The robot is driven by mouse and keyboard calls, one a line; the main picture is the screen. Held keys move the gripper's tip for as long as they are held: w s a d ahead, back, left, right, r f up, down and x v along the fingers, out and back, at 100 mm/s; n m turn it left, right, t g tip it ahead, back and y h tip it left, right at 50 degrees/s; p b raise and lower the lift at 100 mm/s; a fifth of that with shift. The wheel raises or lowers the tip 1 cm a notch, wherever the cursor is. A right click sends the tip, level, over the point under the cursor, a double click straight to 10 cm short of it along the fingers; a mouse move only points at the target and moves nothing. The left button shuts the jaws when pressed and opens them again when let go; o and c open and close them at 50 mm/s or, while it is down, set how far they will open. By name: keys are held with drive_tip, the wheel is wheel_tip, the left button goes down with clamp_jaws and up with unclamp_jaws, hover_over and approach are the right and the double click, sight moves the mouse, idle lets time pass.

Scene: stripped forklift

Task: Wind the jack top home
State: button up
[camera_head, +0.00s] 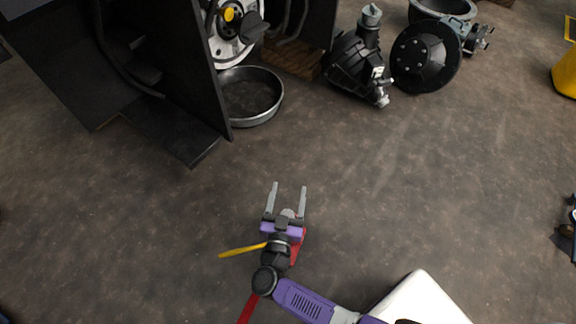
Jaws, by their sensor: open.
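My gripper (289,187) is open, its two long grey fingers apart and pointing away from me over the floor. A red body (299,240), which looks like the jack, shows beside and beneath the gripper and wrist, mostly hidden by them. A small pale round piece (288,212) shows between the finger bases; it may be the jack top, but I cannot tell whether the fingers touch it. A yellow rod (240,250) sticks out to the left of the wrist. A red bar (248,308) runs down to the bottom edge under my arm.
The forklift's dark panel (165,60) and step (178,128) stand at the upper left. A metal pan (270,112) lies beside them. A dark machine part (357,65) and a black disc (425,57) lie at the top. A yellow object (567,75) is far right. The middle floor is clear.

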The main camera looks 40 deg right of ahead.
wheel_tip(320, 180, up, 11)
drive_tip(key=p, duration=0.5)
wheel_tip(320, 180, up, 15)
drive_tip(key=p, duration=1.4)
drive_tip(key=shift+p, duration=0.4)
